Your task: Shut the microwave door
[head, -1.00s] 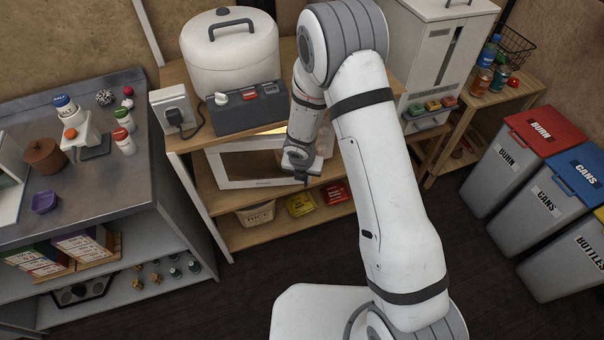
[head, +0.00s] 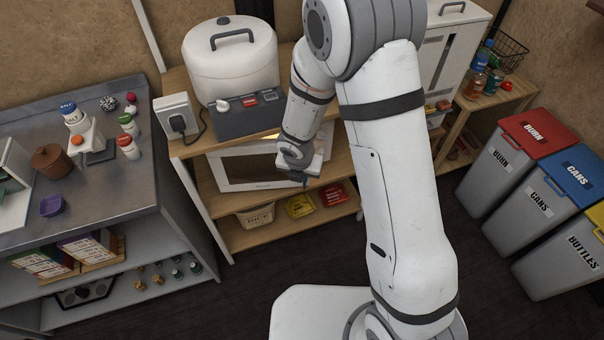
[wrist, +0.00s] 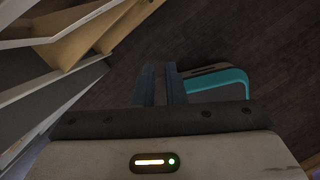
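The white microwave with its dark-windowed door (head: 232,171) is on the middle shelf of the wooden rack. A warm light shows above the door's top edge, and the door seems to stand out from the body. Its right part is hidden by my arm, so I cannot tell the exact gap. My gripper (head: 303,181) is at the door's right end, in front of it or touching it; I cannot tell which. In the wrist view, the two dark fingers of my gripper (wrist: 161,84) are close together with nothing visible held; the door is not clearly identifiable there.
A white lidded cooker (head: 232,65) stands above the microwave. A rice basket (head: 255,217) and yellow and red packets sit on the shelf below. A steel counter (head: 105,195) is at the left, bins (head: 505,155) at the right.

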